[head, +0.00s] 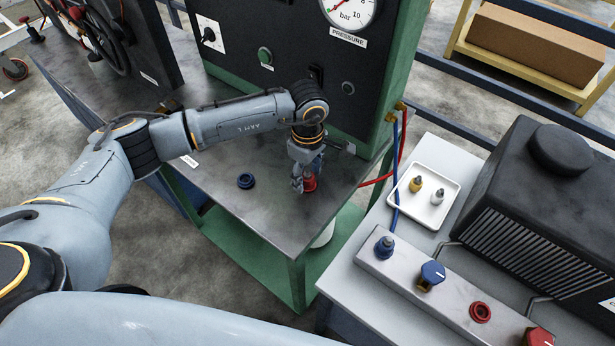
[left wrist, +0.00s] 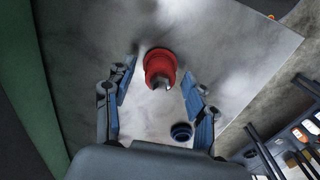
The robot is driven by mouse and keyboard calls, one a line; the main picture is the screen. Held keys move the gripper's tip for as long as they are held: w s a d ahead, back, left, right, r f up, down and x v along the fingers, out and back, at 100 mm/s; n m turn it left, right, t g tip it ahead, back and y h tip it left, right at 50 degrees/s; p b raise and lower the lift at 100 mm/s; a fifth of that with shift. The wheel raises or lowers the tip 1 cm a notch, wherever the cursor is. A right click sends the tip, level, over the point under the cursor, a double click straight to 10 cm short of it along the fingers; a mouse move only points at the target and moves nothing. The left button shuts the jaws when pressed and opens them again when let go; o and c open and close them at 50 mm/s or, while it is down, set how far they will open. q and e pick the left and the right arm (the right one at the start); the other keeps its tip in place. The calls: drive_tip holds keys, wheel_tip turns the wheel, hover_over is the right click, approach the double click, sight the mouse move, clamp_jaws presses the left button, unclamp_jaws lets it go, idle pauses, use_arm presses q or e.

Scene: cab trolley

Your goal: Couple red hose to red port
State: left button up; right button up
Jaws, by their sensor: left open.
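The red hose (head: 375,181) hangs from a brass fitting on the panel's edge and runs onto the green-framed bench. A red connector (head: 310,184) stands on the bench top at my left gripper (head: 304,180); the gripper partly hides it in the head view. In the left wrist view the red connector (left wrist: 160,66) lies between the tips of the open left gripper (left wrist: 159,76), with gaps on both sides. The red port (head: 480,312) is a red ring on the grey manifold (head: 405,283) at the lower right, with nothing in it. My right gripper is out of view.
A blue ring (head: 245,181) lies on the bench, left of the red connector. A blue connector (head: 384,247) with a blue hose (head: 396,180) sits on the manifold. A blue knob (head: 431,274), red knob (head: 538,337) and white tray (head: 421,211) are close by.

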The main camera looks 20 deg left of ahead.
sight(308, 171)
use_arm(q)
drive_tip(key=shift+b, duration=0.7)
idle(0.6)
clamp_jaws()
drive_tip(key=shift+r, duration=0.15)
drive_tip(key=shift+w+r, duration=0.1)
drive_tip(key=shift+r, duration=0.3)
drive_tip(key=shift+r+p, duration=0.45)
drive_tip(key=shift+r, duration=0.05)
drive_tip(key=shift+r+p, duration=0.7)
drive_tip(key=shift+r, duration=1.25)
